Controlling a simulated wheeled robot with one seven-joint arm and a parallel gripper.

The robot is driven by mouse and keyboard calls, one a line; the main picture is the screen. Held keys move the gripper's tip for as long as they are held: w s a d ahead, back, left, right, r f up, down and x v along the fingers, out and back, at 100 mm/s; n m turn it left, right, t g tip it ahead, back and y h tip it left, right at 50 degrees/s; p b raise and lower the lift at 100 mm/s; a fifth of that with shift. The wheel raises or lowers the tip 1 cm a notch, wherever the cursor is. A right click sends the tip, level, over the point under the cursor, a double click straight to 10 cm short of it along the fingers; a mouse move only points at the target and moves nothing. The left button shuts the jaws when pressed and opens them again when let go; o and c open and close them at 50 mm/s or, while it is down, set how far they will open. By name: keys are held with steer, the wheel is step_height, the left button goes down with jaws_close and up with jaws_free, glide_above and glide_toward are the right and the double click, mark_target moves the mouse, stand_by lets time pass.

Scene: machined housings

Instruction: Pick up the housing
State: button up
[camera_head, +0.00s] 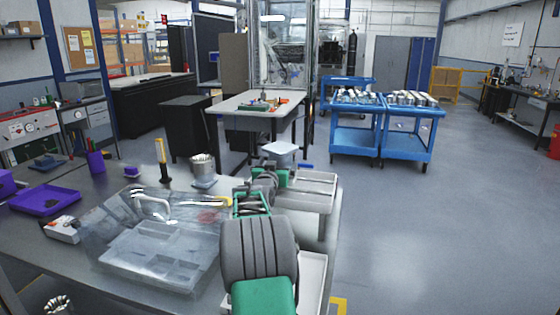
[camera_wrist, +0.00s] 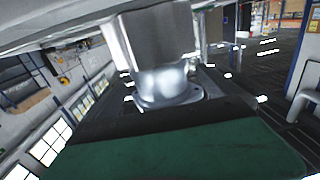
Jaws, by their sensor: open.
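Another similar silver part (camera_head: 58,304) is cut off at the bottom left edge. My grey and green arm reaches forward over the table's right side. Its far end, with my gripper (camera_head: 282,155), is right of the housing and apart from it. The jaws are open; the single fingers are too small to make out. The wrist view shows a silver block and flange close up over a dark and green surface; I cannot tell what it is.
A clear plastic case (camera_head: 150,262) lies left of my arm. A grey tray (camera_head: 312,190) lies under the arm's right side. A yellow-topped tool (camera_head: 162,160) stands behind the case. Purple trays (camera_head: 45,200) are at left. Blue carts (camera_head: 380,135) hold several silver parts. The right floor is clear.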

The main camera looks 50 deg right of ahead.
steer(key=shift+x, duration=1.15)
steer(key=shift+a, duration=0.1)
steer(key=shift+c, duration=0.3)
steer(key=c, duration=1.8)
steer(key=shift+r, duration=0.25)
steer(key=shift+c, duration=0.6)
steer(key=shift+r, duration=0.1)
